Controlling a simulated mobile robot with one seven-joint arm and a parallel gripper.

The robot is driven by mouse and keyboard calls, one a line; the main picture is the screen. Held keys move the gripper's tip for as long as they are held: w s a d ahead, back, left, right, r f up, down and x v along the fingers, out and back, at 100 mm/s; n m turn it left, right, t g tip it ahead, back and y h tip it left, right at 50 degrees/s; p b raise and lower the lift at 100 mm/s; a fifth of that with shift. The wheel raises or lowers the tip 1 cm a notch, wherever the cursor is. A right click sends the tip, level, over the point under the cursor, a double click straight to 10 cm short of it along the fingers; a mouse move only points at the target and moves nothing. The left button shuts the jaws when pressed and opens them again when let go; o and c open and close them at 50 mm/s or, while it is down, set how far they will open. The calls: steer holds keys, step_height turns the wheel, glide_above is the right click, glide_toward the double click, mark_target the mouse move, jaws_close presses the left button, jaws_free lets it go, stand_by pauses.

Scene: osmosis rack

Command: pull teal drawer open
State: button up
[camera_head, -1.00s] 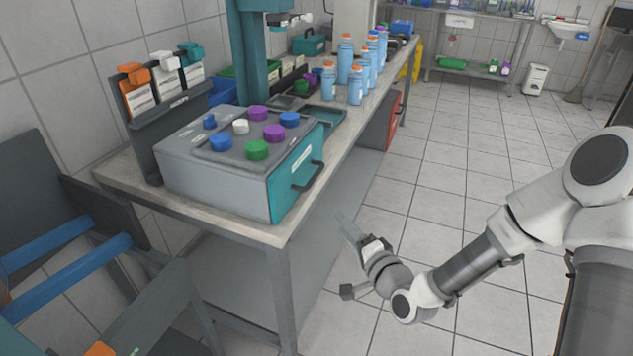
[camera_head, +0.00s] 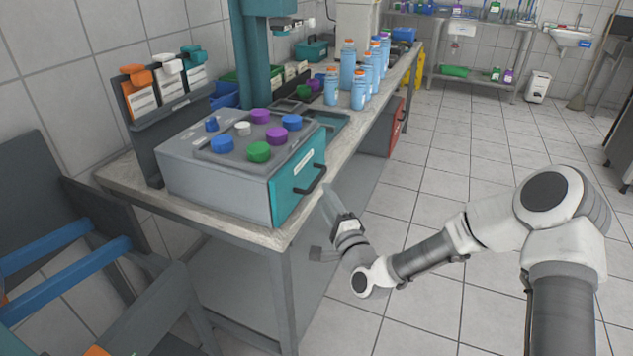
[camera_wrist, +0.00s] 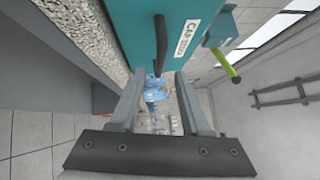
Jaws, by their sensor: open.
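The teal drawer (camera_head: 297,184) is the front of a grey box on the workbench and has a dark bar handle (camera_head: 311,180). It looks shut. In the wrist view the teal drawer front (camera_wrist: 145,30) fills the top, with its handle (camera_wrist: 160,42) and a white label on it. My gripper (camera_head: 332,200) is just right of and below the handle in the head view. In the wrist view my gripper (camera_wrist: 157,85) has its two fingers apart with nothing between them. The handle lies beyond the fingertips, apart from them as far as I can tell.
The grey box (camera_head: 215,185) carries several coloured caps on top. Light blue bottles (camera_head: 347,70) stand farther along the bench. The bench edge (camera_head: 270,238) runs close to my gripper. A dark frame with blue bars (camera_head: 85,260) is at left. The tiled floor (camera_head: 450,160) at right is clear.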

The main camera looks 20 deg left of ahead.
mark_target(317, 179)
steer(key=x, duration=0.7)
jaws_close()
stand_by(1.4)
